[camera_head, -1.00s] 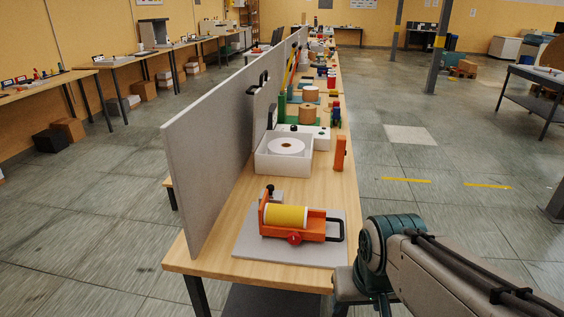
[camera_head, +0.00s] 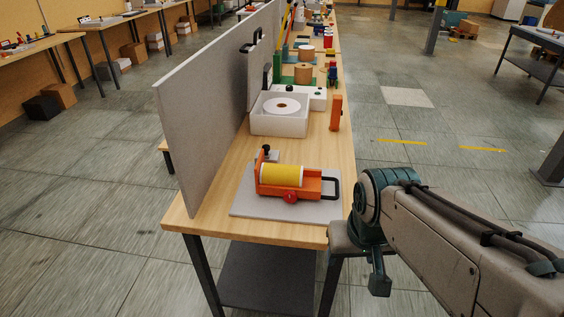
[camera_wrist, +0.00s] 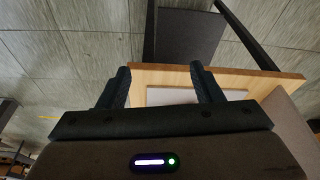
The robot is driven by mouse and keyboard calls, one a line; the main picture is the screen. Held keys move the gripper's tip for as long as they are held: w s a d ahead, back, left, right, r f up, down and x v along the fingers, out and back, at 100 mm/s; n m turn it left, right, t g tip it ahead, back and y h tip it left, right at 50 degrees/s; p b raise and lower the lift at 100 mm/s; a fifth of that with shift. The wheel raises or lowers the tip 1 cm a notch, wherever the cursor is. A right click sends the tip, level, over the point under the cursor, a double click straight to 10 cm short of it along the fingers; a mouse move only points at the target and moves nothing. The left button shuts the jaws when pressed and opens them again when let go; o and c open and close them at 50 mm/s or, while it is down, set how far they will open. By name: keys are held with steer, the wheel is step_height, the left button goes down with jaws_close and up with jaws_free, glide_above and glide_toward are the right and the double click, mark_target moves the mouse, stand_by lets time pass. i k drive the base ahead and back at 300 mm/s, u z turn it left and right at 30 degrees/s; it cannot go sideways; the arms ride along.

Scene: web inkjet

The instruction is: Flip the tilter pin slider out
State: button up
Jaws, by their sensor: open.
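The orange tilter (camera_head: 312,188) cradles a yellow roll (camera_head: 281,175) and lies on a grey plate (camera_head: 245,203) at the near end of the bench. It has a red round knob (camera_head: 290,197) in front, a black loop handle at the right and a black-topped post (camera_head: 266,150) at the back left. I cannot tell which part is the pin slider. My gripper (camera_wrist: 160,84) is open and empty in the wrist view, its fingers pointing towards the bench edge and plate, apart from the tilter. My gripper's fingers do not show in the head view.
A white tray with a paper roll (camera_head: 281,107) and an orange upright block (camera_head: 335,113) stand behind the tilter. A grey partition (camera_head: 205,115) runs along the bench's left side. Open floor lies to the right. A dark lower shelf (camera_head: 265,278) is under the bench.

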mark_target(266, 147)
steer(key=k, duration=0.5)
steer(key=u, duration=1.5)
steer(key=i, duration=1.2)
steer(key=z, duration=1.85)
